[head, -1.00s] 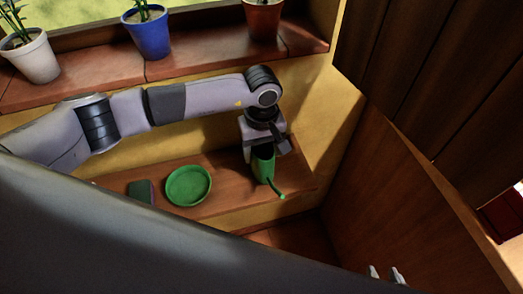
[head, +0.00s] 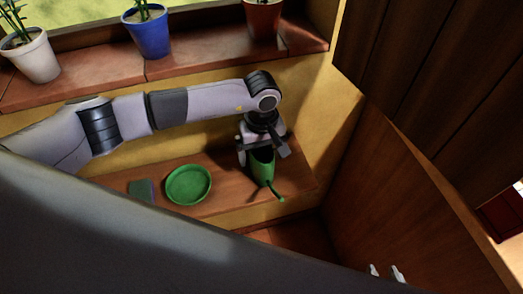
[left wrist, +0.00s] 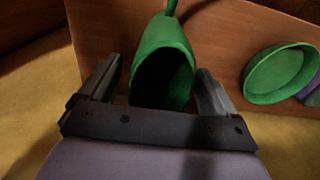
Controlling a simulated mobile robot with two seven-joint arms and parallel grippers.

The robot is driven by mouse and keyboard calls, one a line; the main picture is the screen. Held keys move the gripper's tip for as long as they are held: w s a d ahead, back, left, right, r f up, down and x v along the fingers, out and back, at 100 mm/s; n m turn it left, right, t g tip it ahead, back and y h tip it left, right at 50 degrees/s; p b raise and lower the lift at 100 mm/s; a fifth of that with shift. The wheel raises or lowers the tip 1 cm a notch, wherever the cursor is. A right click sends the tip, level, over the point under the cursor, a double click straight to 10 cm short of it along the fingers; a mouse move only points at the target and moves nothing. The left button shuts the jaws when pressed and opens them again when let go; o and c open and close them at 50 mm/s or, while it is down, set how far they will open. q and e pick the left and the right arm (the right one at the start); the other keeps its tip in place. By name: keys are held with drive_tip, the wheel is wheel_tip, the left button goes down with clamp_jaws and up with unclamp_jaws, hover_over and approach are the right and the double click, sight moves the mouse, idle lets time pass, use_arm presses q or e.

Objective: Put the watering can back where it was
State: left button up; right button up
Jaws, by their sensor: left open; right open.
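The green watering can (head: 262,168) stands on the wooden shelf (head: 225,200) near its right end, its spout pointing toward the front right. In the left wrist view the can (left wrist: 174,40) shows its dark open mouth. My left gripper (head: 263,153) is above the can's back part, open, with one finger on each side. In the left wrist view gaps show between the can and the fingers of my left gripper (left wrist: 157,90). Only the pale fingertips of my right gripper (head: 384,272) show, low in the head view, apart and empty.
A green round dish (head: 188,185) and a grey-green block (head: 142,190) lie on the shelf left of the can. White (head: 34,58), blue (head: 148,36) and brown (head: 263,18) pots stand on the brick ledge above. A wooden panel (head: 400,200) rises at the right.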

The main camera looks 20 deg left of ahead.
use_arm(q)
wheel_tip(320, 180, up, 12)
drive_tip(key=b, duration=0.1)
drive_tip(key=shift+b, duration=0.35)
